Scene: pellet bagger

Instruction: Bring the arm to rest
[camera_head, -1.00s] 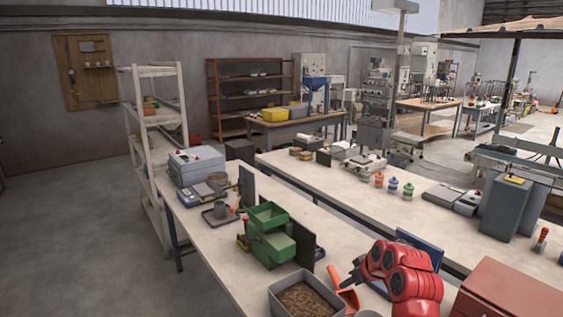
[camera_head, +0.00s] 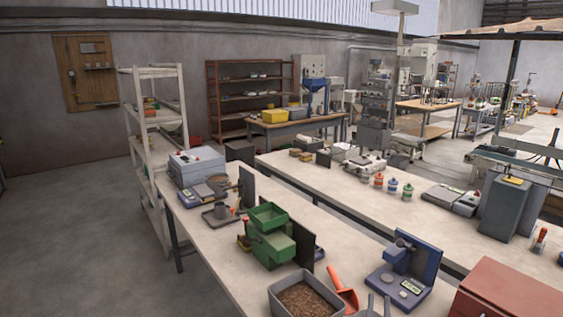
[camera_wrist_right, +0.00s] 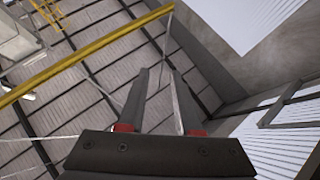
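My right gripper (camera_head: 379,299) shows only as two grey fingertips at the bottom edge of the head view, pointing up, in front of the bench. In the right wrist view the right gripper (camera_wrist_right: 160,75) has its two fingers apart with nothing between them. Behind the fingers that view shows the ceiling, a yellow beam (camera_wrist_right: 85,55) and bright windows. The rest of my right arm is out of the head view. My left gripper is not in view.
The near bench (camera_head: 225,258) bears a grey bin of brown pellets (camera_head: 306,300), an orange scoop (camera_head: 343,290), a green bin unit (camera_head: 270,238) and a blue device (camera_head: 403,275). A red-brown box (camera_head: 510,292) is at lower right. Open floor lies left.

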